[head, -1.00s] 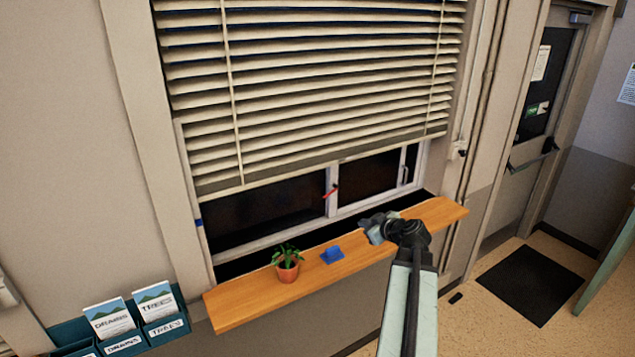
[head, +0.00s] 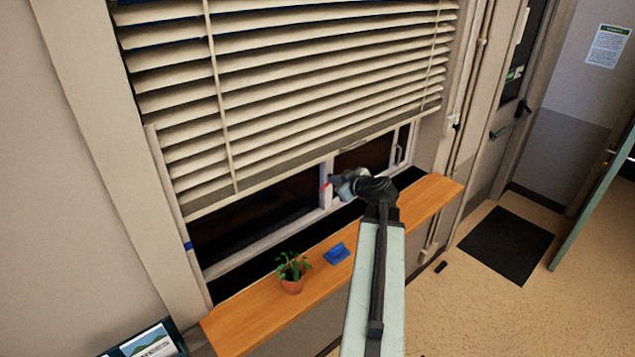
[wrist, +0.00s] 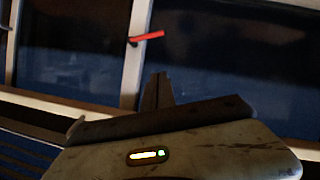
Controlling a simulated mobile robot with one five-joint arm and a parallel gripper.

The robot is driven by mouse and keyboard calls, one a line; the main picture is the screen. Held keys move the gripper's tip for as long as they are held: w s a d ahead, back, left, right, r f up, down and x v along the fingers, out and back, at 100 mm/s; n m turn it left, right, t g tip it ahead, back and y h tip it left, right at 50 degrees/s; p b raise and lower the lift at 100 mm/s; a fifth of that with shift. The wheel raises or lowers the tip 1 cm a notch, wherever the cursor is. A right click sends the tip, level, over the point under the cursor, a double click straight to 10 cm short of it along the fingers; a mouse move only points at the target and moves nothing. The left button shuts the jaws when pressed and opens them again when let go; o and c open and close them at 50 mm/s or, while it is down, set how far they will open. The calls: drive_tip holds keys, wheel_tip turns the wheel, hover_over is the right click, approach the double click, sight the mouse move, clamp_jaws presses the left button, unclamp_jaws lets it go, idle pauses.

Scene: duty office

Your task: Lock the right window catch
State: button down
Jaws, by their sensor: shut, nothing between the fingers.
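A red catch lever (head: 325,186) sits on the white middle post (head: 326,172) of the window, below the blind. In the wrist view the red lever (wrist: 148,36) juts to the right from the post, tilted slightly up, with a dark pivot at its left end. My gripper (head: 337,182) is just right of the lever in the head view and hides part of that area. In the wrist view my gripper (wrist: 158,78) is shut and empty, with its fingertips below the lever and a visible gap between them. A small blue piece (head: 188,246) is on the left window frame.
A wooden sill (head: 250,318) runs under the window. A potted plant (head: 292,272) and a blue object (head: 337,253) stand on it. The lowered blind (head: 290,90) hangs above the catch.

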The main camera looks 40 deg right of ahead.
drive_tip(key=w+d+f+b, duration=0.3)
drive_tip(key=w+f+b, duration=0.4)
drive_tip(key=w, duration=0.1)
drive_tip(key=shift+d+f+b, duration=0.15)
drive_tip(key=shift+f+b, duration=0.2)
